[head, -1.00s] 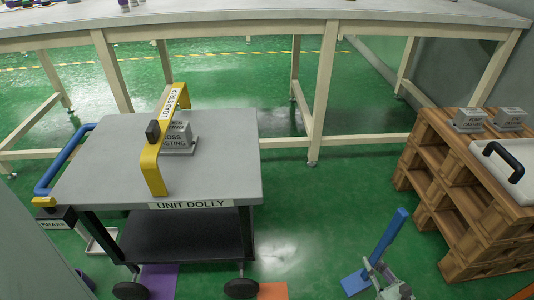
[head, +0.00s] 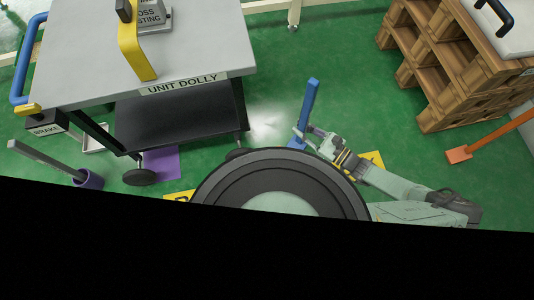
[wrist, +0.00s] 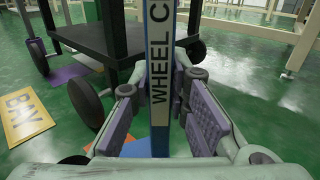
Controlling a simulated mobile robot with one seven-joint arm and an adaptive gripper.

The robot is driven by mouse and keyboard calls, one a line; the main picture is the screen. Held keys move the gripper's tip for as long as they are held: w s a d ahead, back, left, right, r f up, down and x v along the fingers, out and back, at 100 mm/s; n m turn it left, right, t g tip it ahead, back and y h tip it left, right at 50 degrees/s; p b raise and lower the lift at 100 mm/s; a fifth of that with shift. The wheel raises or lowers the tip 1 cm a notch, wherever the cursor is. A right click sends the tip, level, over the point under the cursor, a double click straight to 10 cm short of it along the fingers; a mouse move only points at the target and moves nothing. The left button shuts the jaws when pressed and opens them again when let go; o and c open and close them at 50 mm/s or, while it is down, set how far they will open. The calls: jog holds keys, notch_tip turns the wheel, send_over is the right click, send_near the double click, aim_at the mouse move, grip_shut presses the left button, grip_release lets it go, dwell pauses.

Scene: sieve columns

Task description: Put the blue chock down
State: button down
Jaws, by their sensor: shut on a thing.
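The blue chock (head: 310,100) has a tall upright post, which leans slightly in the head view. My gripper (head: 308,133) is shut around its lower part. In the wrist view the post (wrist: 160,60) stands between my two purple-padded fingers (wrist: 160,115) and bears a label starting "WHEEL C". A bit of blue shows low between the fingers. The base is mostly hidden by my gripper and body, so I cannot tell whether it touches the floor.
The unit dolly (head: 190,60) stands left of the chock, with its wheels (head: 140,177) on the green floor. A yellow floor plate marked "BAY" (wrist: 25,115) lies left in the wrist view. A wooden pallet stack (head: 450,70) stands right. Open floor lies between dolly and pallets.

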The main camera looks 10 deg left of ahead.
jog(key=s+d+g+p, duration=0.15)
jog(key=s+d, duration=0.35)
jog(key=s, duration=0.5)
jog(key=w+a+f+b, duration=0.5)
jog(key=w+a, duration=0.5)
jog(key=a, duration=0.2)
jog(key=shift+a+f+n+y+b, duration=0.2)
jog(key=shift+a+n+y+b, duration=0.1)
jog(key=shift+n+y, duration=0.1)
jog(key=shift+f, duration=0.1)
jog(key=c, duration=1.5)
grip_release()
jog(key=shift+f, duration=0.1)
jog(key=shift+c, duration=0.2)
jog(key=v, duration=1.2)
